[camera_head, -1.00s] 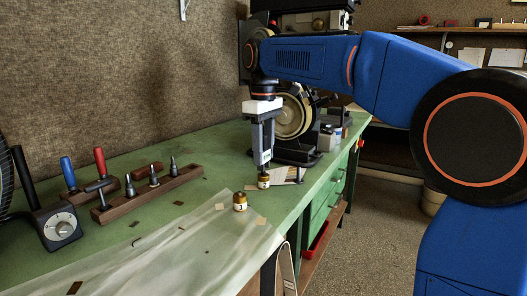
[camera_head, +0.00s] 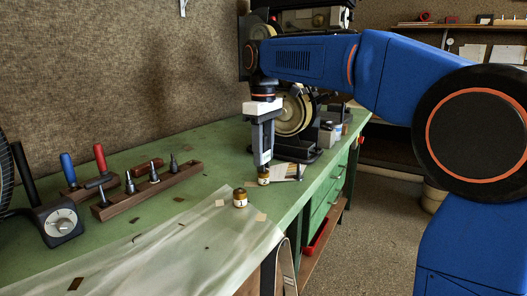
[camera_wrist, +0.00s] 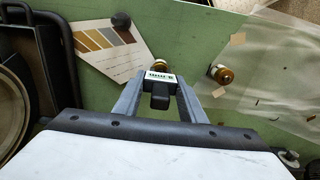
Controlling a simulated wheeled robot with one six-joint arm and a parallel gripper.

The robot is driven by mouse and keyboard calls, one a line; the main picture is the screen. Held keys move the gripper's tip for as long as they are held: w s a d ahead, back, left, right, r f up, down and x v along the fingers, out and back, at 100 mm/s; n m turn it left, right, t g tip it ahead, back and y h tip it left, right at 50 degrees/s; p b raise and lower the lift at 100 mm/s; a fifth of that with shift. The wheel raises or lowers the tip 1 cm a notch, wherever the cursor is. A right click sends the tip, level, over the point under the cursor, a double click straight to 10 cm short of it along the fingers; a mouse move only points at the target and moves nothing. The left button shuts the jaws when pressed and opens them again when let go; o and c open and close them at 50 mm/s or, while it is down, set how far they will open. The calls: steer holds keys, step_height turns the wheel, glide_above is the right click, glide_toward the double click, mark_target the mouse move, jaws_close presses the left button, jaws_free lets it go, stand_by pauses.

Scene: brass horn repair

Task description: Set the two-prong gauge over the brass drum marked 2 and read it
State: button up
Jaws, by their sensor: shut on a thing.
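My gripper (camera_head: 263,158) points down over the green bench. In the wrist view its fingers (camera_wrist: 159,98) are shut on a dark gauge (camera_wrist: 160,92) with a small pale display (camera_wrist: 160,78); the digits are too small to read surely. The gauge's prongs are hidden. A brass drum (camera_head: 263,176) stands right below the gripper in the head view, and in the wrist view this drum (camera_wrist: 160,66) shows just past the display. I cannot read its number or tell if the gauge touches it. Another brass drum (camera_head: 240,198), seemingly marked 1, stands nearer; it also shows in the wrist view (camera_wrist: 221,74).
A swatch card (camera_wrist: 108,45) with a dark round weight (camera_wrist: 121,20) lies beside the drum. A wooden tool rack (camera_head: 130,202), a dial instrument (camera_head: 60,222) and a clear sheet (camera_head: 190,250) lie to the left. A wheeled machine (camera_head: 293,115) stands behind the gripper.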

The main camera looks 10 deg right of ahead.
mark_target(264, 136)
steer(key=shift+f, duration=0.35)
stand_by(1.1)
steer(key=shift+r, duration=2.5)
steer(key=s+a+n, duration=0.5)
steer(key=s+n, duration=0.1)
steer(key=s, duration=0.3)
steer(key=s+a+n, duration=0.4)
steer(key=s+n, duration=0.2)
steer(key=s, duration=0.3)
steer(key=s+f+n, duration=0.2)
steer(key=s+n, duration=0.4)
steer(key=s, duration=0.3)
steer(key=s+f+n, duration=0.2)
steer(key=s+n, duration=0.5)
steer(key=s, duration=0.2)
steer(key=shift+s+f+n, duration=0.3)
steer(key=shift+s+f, duration=0.1)
steer(key=shift+w+a, duration=0.1)
